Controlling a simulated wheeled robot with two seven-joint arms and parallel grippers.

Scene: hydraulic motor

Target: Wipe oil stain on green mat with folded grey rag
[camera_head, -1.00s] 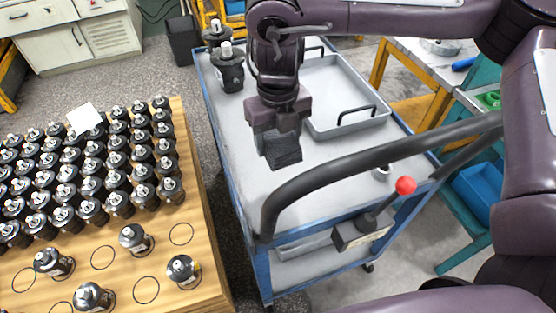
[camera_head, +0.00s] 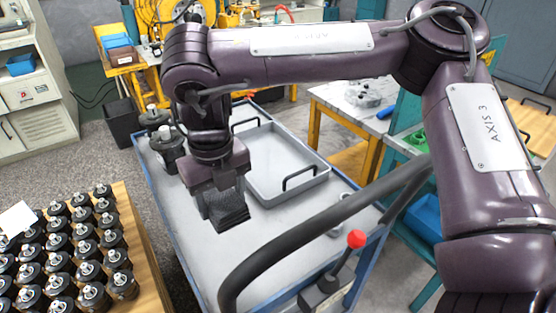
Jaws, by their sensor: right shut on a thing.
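My right gripper (camera_head: 220,192) hangs downward over the grey top of the blue cart. It is shut on a dark grey folded rag (camera_head: 232,214), which shows below the fingers. I cannot tell whether the rag touches the cart top. No green mat or oil stain can be made out. My left gripper is not in view.
The cart (camera_head: 180,240) carries a grey tray (camera_head: 262,193) and black motors (camera_head: 168,145) at its far left. Its black handle (camera_head: 290,238) and a red-knobbed lever (camera_head: 356,240) are nearer. A wooden table (camera_head: 145,250) with many motors stands left. Workbenches stand behind and right.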

